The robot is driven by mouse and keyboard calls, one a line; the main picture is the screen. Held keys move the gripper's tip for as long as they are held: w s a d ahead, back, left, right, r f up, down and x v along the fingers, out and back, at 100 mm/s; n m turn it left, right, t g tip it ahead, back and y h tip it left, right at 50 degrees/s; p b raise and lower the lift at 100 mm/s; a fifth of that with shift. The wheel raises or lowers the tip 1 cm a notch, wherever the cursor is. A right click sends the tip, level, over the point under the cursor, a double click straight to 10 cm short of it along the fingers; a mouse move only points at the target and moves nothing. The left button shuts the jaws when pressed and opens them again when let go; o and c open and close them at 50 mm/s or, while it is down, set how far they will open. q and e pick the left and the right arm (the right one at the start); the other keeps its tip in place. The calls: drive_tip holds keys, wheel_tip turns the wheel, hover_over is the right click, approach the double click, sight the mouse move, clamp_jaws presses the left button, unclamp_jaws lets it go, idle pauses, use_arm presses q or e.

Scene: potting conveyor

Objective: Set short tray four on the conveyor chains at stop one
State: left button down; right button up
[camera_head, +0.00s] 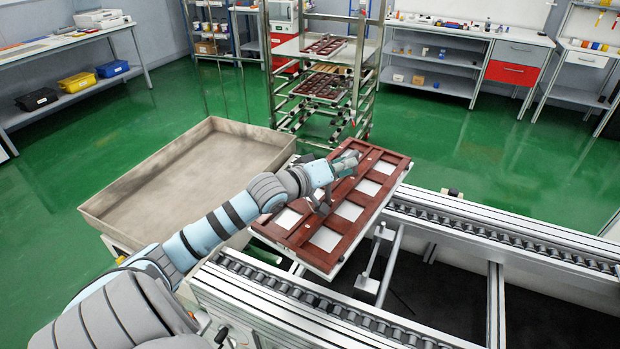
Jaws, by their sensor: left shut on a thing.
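A red-brown tray (371,208) with a crossed frame and pale panels lies roughly flat across the left end of the conveyor. My left gripper (323,207) is over the middle of the tray and shut on its frame; the fingertips are partly hidden. The near conveyor chain (300,292) and the far conveyor chain (500,237) run off to the right, bare beyond the tray. I cannot tell whether the tray touches the chains. No number shows on it, and no stop label is readable. My right gripper is not in view.
A large empty beige bin (118,204) stands left of the conveyor. Behind, a metal rack (270,85) holds similar red-brown trays (325,87). A metal bracket (366,285) stands between the chains. Workbenches line the walls; green floor between is clear.

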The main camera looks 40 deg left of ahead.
use_arm(q)
drive_tip(key=a+y, duration=0.1)
drive_tip(key=w+a+n, duration=0.1)
drive_tip(key=a+n+y, duration=0.1)
drive_tip(key=shift+w+a+f+y+b, duration=0.25)
drive_tip(key=shift+w+y+b, duration=0.05)
drive_tip(key=shift+w+b, duration=0.1)
wheel_tip(320, 180, down, 19)
drive_tip(key=b, duration=0.6)
drive_tip(key=shift+a+f, duration=0.1)
drive_tip(key=shift+f, duration=0.05)
drive_tip(key=c, duration=1.6)
unclamp_jaws()
drive_tip(key=shift+s, duration=0.1)
drive_tip(key=p+v, duration=0.2)
drive_tip(key=v, duration=1)
